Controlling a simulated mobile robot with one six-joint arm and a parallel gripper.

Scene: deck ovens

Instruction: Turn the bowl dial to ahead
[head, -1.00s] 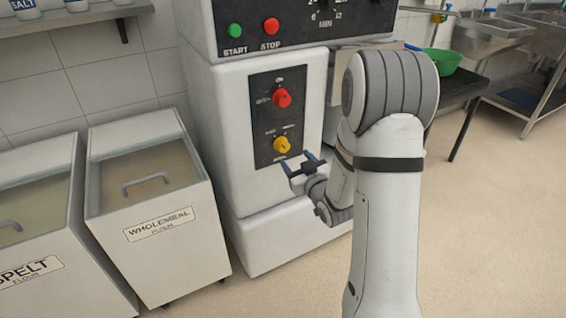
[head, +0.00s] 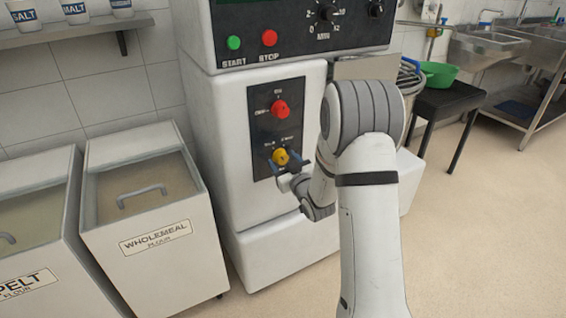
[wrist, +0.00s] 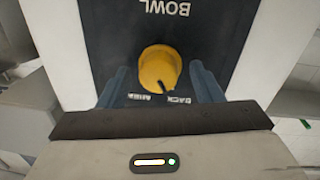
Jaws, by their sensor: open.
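The bowl dial is a yellow round knob on the dark lower panel of the white machine. It shows in the head view (head: 280,157) and, upside down, in the wrist view (wrist: 160,69). The word BOWL (wrist: 167,9) is beside it. Its dark pointer line slants to the lower right in the wrist view, near the inner end of the label that seems to read BACK (wrist: 181,100). The other label is partly blurred. My gripper (head: 284,164) is open, its blue fingers on either side of the dial, with gaps visible in the wrist view (wrist: 161,82).
A red dial (head: 280,109) sits just above on the same panel (head: 262,131). Green START (head: 233,42) and red STOP (head: 269,38) buttons are higher up. A wholemeal flour bin (head: 150,260) stands left of the machine. The floor to the right is open.

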